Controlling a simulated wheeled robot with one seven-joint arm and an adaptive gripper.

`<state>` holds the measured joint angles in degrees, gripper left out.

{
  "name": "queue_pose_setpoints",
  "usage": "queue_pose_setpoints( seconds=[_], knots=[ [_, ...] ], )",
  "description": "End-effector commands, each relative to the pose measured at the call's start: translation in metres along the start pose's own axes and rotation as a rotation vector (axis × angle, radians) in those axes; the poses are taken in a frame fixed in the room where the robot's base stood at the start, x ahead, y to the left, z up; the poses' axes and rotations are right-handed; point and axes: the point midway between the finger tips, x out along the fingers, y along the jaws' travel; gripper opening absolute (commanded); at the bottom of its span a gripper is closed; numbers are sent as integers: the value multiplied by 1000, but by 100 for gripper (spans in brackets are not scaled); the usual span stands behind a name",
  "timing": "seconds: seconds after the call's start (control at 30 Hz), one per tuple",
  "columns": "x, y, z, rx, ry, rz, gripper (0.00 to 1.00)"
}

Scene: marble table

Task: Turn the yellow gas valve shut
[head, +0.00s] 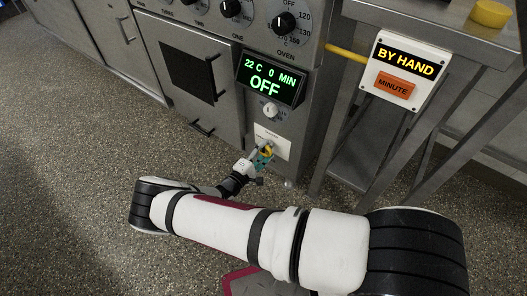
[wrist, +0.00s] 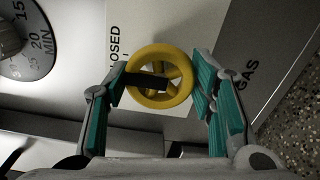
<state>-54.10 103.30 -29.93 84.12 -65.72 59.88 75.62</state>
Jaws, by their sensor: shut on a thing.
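The yellow gas valve (head: 268,150) is a small spoked wheel on a pale plate (head: 278,143), low on the front of the steel oven. In the wrist view the yellow wheel (wrist: 160,101) sits between the two teal-padded fingers of my gripper (wrist: 159,78). The fingers are shut on its rim from both sides. A dark bar lies across the wheel and points left, toward lettering that reads "LOSED", its start hidden by or beyond the edge. "GAS" is printed to the right. In the head view my gripper (head: 262,160) partly covers the wheel.
Above the valve are a white knob (head: 270,110) and a display (head: 270,81) reading "22 C 0 MIN OFF". The oven door (head: 195,75) is left. A steel table (head: 430,25) with a "BY HAND" box (head: 406,70) stands right. The speckled floor in front is clear.

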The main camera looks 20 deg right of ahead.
Motion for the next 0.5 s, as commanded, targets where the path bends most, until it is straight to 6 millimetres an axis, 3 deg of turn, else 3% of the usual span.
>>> queue_pose_setpoints(
  seconds=[0.03,0.1,0.5],
  knots=[
    [-1,-1,0,2,0,-3,55],
    [-1,-1,0,2,0,-3,70],
    [-5,0,-1,0,1,-1,71]
  ],
)
